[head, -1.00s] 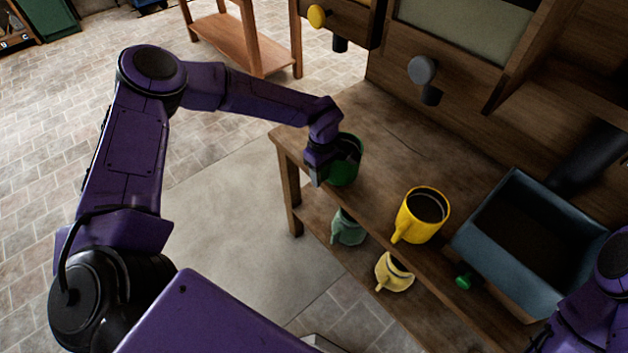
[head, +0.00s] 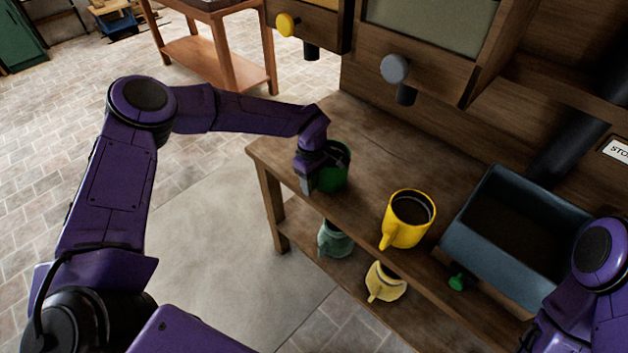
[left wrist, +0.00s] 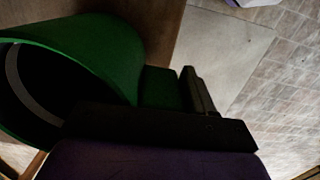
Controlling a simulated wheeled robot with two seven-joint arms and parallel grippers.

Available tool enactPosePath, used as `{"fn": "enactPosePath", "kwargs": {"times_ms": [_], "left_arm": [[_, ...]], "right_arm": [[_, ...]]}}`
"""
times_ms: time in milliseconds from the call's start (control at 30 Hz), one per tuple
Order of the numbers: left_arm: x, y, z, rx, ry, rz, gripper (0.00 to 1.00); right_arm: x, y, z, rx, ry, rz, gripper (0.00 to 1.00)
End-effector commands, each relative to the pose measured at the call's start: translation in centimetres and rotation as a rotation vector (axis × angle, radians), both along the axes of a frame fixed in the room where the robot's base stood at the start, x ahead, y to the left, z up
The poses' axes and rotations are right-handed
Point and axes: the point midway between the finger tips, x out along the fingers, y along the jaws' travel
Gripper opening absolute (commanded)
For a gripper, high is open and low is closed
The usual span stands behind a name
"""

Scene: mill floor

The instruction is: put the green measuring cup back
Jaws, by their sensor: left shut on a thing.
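The green measuring cup (head: 338,172) is at the left end of the wooden bench, upright, beside the yellow cup. My left gripper (head: 308,186) is at its near-left side and shut on its handle. In the left wrist view the cup's green wall and open rim (left wrist: 95,50) fill the left, with the gripper fingers (left wrist: 190,92) at the handle. Whether the cup touches the bench top is hard to tell. My right arm shows at the lower right of the head view, but its gripper is out of the picture.
A yellow cup (head: 408,222) stands on the bench (head: 372,130), left of a blue-grey bin (head: 470,255). A teal cup (head: 336,240) and a pale yellow cup (head: 384,284) sit on the lower shelf. Dispensers with a yellow knob (head: 287,25) and a grey knob (head: 396,68) overhang the back.

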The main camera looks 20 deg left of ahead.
Motion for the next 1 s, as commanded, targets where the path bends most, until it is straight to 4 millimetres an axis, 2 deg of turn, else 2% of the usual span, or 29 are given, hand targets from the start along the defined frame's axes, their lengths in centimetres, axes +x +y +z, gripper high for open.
{"fn": "enactPosePath", "kwargs": {"times_ms": [33,67,133,467,567,800,1000], "left_arm": [[0.0,0.0,0.0,0.000,-0.001,0.000,0.00],[0.0,0.0,0.0,0.000,-0.001,0.000,0.59],[0.0,0.0,0.0,0.000,-0.001,0.000,0.82],[0.0,0.0,0.3,-0.001,-0.002,0.000,0.83],[0.2,0.2,1.6,-0.001,-0.005,0.000,0.83],[0.3,0.5,7.4,-0.001,-0.006,0.000,0.83],[0.3,0.7,10.2,0.000,-0.001,0.001,0.83]], "right_arm": [[0.0,0.0,0.0,0.000,0.000,0.000,0.43],[0.0,0.0,0.0,0.000,0.000,0.000,0.43],[0.0,0.0,0.0,0.000,0.000,0.000,0.43],[0.0,0.0,-0.2,0.000,0.000,0.000,0.43],[0.0,0.0,-0.7,0.000,0.000,0.000,0.43],[0.0,0.0,-2.0,0.000,0.000,0.000,0.43],[0.0,0.0,-2.3,0.000,0.000,0.000,0.43]]}}
